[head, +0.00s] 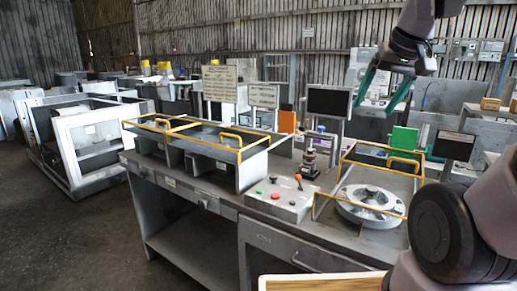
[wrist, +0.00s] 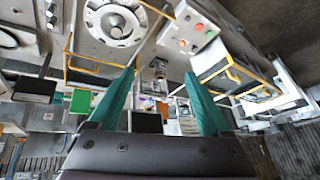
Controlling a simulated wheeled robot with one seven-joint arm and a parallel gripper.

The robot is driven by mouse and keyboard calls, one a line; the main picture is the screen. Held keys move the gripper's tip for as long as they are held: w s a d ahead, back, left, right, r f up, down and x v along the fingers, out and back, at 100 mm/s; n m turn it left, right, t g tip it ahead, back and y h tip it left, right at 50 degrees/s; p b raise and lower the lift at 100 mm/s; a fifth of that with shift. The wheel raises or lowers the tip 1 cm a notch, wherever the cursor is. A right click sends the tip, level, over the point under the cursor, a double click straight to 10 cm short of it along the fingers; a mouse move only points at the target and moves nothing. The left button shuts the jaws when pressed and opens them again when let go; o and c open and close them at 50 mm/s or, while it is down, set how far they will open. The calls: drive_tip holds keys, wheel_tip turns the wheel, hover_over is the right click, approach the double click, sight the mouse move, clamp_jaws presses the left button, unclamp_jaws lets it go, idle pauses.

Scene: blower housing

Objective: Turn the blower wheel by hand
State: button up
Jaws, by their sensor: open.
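The blower wheel (head: 371,200) is a round light-grey disc with a raised hub, lying flat on the right part of the grey bench. A yellow rail frame stands around and partly in front of it. It also shows at the top of the wrist view (wrist: 115,20), with slots around its rim. My gripper (head: 383,100) has green fingers, spread apart and empty, high above the bench and well clear of the wheel. Its fingers also show in the wrist view (wrist: 163,75).
A control box (head: 283,197) with buttons and an orange-tipped lever stands left of the wheel. Yellow rails (head: 400,158) rise around the wheel. A dark monitor (head: 329,102) and a green panel (head: 403,139) stand behind. Another yellow-railed bay (head: 200,135) is at the left.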

drive_tip(key=s+a+r+m+t+y, duration=0.1)
drive_tip(key=s+a+m, duration=0.1)
drive_tip(key=s+m, duration=0.15)
drive_tip(key=n+g+h, duration=0.2)
drive_tip(key=n+g, duration=0.5)
drive_tip(key=n, duration=0.1)
hover_over(372, 188)
wheel_tip(372, 188, down, 22)
drive_tip(key=r, duration=0.1)
wheel_tip(372, 188, down, 10)
drive_tip(key=shift+f, duration=0.2)
clamp_jaws()
